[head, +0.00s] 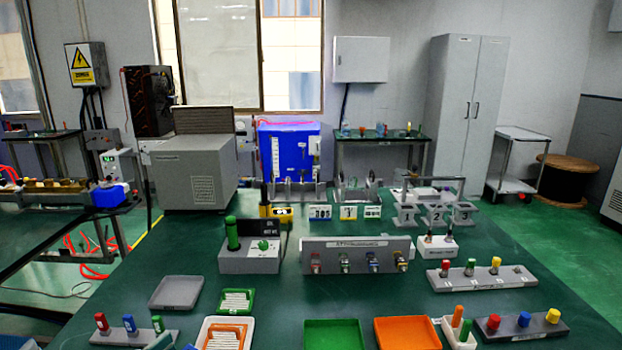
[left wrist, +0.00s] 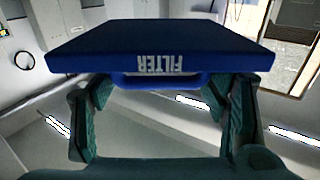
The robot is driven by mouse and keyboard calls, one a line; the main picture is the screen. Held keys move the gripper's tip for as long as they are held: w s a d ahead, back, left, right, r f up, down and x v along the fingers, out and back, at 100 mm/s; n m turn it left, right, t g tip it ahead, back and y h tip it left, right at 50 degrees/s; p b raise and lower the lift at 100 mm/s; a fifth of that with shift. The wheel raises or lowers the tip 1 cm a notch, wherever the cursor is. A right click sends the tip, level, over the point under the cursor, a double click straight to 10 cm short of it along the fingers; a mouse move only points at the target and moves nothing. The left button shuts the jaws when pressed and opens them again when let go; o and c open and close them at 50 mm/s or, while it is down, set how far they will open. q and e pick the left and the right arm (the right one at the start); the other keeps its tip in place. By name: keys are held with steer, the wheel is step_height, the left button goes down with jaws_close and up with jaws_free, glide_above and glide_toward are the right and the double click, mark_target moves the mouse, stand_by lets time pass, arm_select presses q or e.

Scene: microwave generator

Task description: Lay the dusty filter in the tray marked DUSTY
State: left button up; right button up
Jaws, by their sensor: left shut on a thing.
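A dark blue filter (left wrist: 160,45) fills the upper middle of the left wrist view. Its front edge reads FILTER upside down, and a blue handle (left wrist: 160,82) is below the lettering. My left gripper (left wrist: 165,110) is shut on this filter, with green fingers at either side of the handle. Dust on it cannot be made out. The blue filter does not show in the head view. No DUSTY marking is legible on any tray. A green tray (head: 335,338) and an orange tray (head: 407,335) are at the front, and a grey tray (head: 175,292) is at left. My right gripper is not in view.
A white tray holds an orange-framed piece (head: 225,335); a green-framed piece (head: 237,300) lies behind it. Peg blocks (head: 130,334) (head: 520,326) flank the front. A grey connector panel (head: 357,256) and a control box (head: 248,262) stand farther back.

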arm_select(q)
steer(key=s+f, duration=0.2)
steer(key=s, duration=0.1)
steer(key=shift+d+f+p, duration=0.2)
steer(key=shift+d+p, duration=0.15)
steer(key=shift+s+f, duration=0.15)
steer(key=shift+f, duration=0.2)
